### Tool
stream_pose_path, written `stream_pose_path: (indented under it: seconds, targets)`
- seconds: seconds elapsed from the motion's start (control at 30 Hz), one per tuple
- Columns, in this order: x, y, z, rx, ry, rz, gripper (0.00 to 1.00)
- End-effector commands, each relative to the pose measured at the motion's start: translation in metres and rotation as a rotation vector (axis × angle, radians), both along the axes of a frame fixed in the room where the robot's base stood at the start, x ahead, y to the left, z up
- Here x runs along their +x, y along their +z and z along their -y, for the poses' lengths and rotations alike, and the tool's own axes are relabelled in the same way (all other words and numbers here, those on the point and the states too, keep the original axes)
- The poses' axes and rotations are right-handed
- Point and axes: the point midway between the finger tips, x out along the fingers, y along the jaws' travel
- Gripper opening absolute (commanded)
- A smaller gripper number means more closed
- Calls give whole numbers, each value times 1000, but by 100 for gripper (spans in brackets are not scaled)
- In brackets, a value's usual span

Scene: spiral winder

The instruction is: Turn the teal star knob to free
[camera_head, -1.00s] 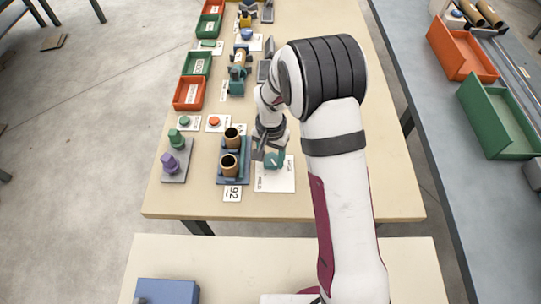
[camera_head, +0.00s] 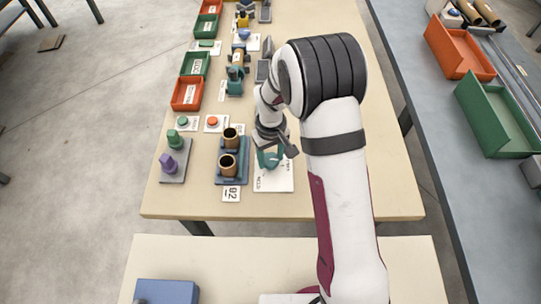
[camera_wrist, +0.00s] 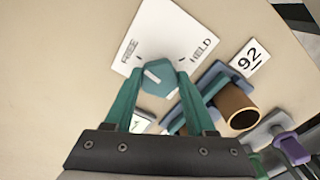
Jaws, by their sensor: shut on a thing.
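The teal star knob (camera_wrist: 158,78) sits on a white card (camera_wrist: 165,28) marked FREE on the left and HELD on the right in the wrist view. Its white pointer line slants up and left, toward the mark by FREE. My gripper (camera_wrist: 159,75) has its two teal fingers closed on either side of the knob, touching it. In the head view my gripper (camera_head: 269,157) is low over the card (camera_head: 275,181), and fingers and knob are hard to tell apart there.
Left of the card, a blue rack (camera_head: 232,178) holds brown tubes, with a 92 label (camera_head: 231,194) in front. Farther left stand a green knob (camera_head: 173,139) and a purple knob (camera_head: 168,164) on a grey plate. The table right of the card is clear.

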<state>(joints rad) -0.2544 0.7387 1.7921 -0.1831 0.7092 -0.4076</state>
Motion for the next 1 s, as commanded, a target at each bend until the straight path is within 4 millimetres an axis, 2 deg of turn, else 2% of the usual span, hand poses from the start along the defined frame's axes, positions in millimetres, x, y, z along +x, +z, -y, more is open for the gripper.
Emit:
stream_pose_path:
  seconds: [0.33,0.9,0.93,1.0]
  targets:
    - [1,1,0,0,136,1,0]
    - [1,1,0,0,167,1,0]
    - [1,1,0,0,167,1,57]
    - [1,1,0,0,167,1,70]
